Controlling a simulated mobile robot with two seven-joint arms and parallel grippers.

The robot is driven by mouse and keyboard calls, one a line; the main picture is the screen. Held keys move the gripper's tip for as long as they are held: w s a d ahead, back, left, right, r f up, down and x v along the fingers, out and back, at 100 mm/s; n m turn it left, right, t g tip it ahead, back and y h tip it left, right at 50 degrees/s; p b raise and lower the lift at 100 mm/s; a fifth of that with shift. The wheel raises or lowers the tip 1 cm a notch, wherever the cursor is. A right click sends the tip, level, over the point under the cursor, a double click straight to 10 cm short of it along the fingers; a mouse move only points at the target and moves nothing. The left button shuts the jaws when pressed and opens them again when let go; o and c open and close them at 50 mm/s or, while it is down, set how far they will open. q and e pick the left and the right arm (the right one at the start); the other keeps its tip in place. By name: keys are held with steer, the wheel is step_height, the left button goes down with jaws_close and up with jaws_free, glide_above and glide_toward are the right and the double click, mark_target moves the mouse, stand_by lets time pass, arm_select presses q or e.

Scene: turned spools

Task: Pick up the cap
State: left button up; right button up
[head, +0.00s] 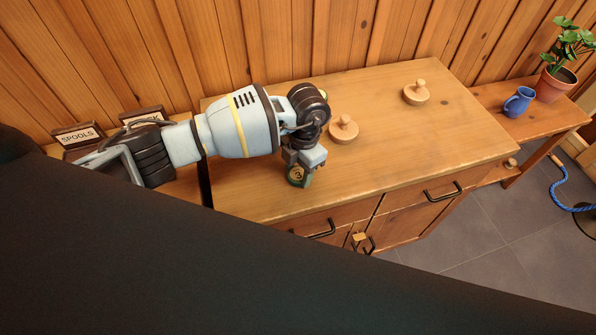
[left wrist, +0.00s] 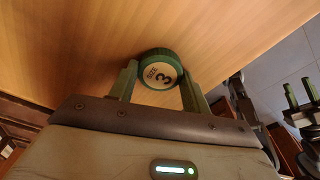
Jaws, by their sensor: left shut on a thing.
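The cap is a green round piece with a cream face marked SIZE 3; it shows in the left wrist view (left wrist: 162,73) and in the head view (head: 296,175). My left gripper (head: 303,165) points down over the worktop and is shut on the cap, one finger on each side of it. In the left wrist view the left gripper (left wrist: 160,85) holds the cap's sides, with the labelled face towards the camera. I cannot tell whether the cap touches the wood. My right gripper (left wrist: 301,95) shows at the right edge of the left wrist view, its fingers apart and empty.
Two wooden discs with pegs, one nearer (head: 343,131) and one farther (head: 416,94), stand on the worktop (head: 440,130). A partly hidden round thing is behind my wrist. A blue mug (head: 519,102) and potted plant (head: 559,82) stand right. A SPOOLS sign (head: 77,137) is left.

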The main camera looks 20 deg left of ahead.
mark_target(297, 174)
arm_select(q)
steer(key=shift+r, duration=0.1)
steer(key=shift+r, duration=0.55)
step_height(297, 174, up, 2)
steer(key=shift+w+r, duration=0.1)
steer(key=shift+r, duration=0.05)
steer(key=s+d+r+b, duration=0.1)
steer(key=s+d, duration=0.7)
steer(key=d, duration=0.6)
steer(key=shift+r, duration=0.2)
steer(key=shift+s+a, duration=0.1)
